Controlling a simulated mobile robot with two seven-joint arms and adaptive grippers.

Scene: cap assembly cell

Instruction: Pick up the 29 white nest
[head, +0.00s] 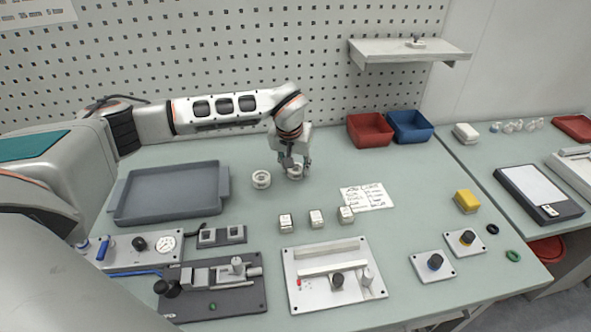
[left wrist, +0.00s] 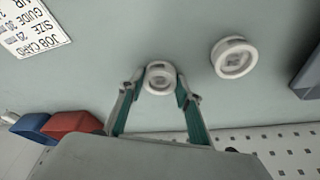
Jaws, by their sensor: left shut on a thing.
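Two round white nests are in view. One white nest (head: 295,175) is between the fingers of my left gripper (head: 294,167), at the work table's middle; it also shows in the left wrist view (left wrist: 160,72). The fingers of my left gripper (left wrist: 160,88) are shut on its opposite sides. I cannot tell whether it is off the table. The other white nest (head: 261,180) lies apart, to the left in the head view and to the right in the left wrist view (left wrist: 233,58), where it looks larger. No size marking is readable on either. My right gripper is not in view.
A grey tray (head: 119,204) is on the left. Red (head: 370,130) and blue (head: 409,126) bins stand behind right. A job card (head: 368,197) with a 29 mm size lies in front, near several small white blocks (head: 316,218). Fixtures (head: 330,262) line the front edge.

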